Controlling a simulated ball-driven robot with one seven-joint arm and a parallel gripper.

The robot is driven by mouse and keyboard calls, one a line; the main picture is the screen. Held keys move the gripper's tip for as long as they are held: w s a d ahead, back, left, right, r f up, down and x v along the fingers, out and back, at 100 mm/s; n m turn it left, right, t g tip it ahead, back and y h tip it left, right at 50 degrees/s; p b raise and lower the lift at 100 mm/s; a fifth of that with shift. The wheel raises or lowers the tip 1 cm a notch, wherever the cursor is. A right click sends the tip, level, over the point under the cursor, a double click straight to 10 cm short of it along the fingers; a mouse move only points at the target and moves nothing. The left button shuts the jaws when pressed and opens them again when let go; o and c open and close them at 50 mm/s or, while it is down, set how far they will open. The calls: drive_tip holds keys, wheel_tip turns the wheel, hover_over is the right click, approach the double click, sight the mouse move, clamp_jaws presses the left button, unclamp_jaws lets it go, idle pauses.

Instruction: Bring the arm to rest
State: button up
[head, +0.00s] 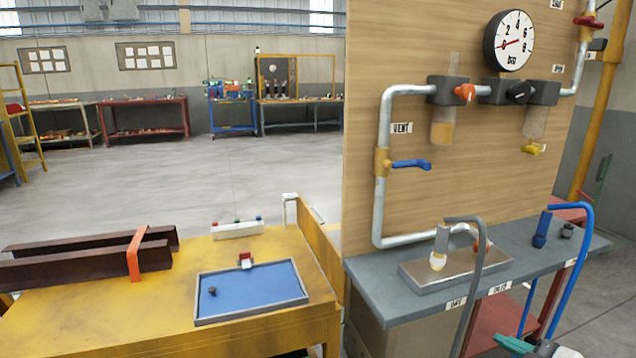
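My gripper does not show clearly in the head view. Small teal and grey shapes (515,345) are cut off at the bottom edge, and I cannot tell whether they are part of my arm. The wooden panel (450,190) on the right carries a dial gauge (508,41), grey pipes, an orange knob (464,93) and a black knob (518,92). A blue lever (411,164) sticks out sideways at the vent valve. No object is seen in a gripper.
A grey shelf (375,280) juts out below the panel, with a metal plate (420,283), a grey hose (478,262) and a blue hose (583,255). A yellow table (120,335) at left bears a blue tray (290,308) and dark beams (70,262). Open floor (180,190) lies behind.

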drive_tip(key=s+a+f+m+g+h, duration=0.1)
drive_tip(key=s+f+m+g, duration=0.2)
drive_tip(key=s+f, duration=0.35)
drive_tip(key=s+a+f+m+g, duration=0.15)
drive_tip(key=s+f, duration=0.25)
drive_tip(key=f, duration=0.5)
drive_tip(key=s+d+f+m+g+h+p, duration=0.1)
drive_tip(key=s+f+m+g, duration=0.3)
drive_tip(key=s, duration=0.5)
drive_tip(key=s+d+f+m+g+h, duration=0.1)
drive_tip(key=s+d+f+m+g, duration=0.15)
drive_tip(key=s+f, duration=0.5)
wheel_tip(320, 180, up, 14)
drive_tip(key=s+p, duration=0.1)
drive_tip(key=p, duration=1.1)
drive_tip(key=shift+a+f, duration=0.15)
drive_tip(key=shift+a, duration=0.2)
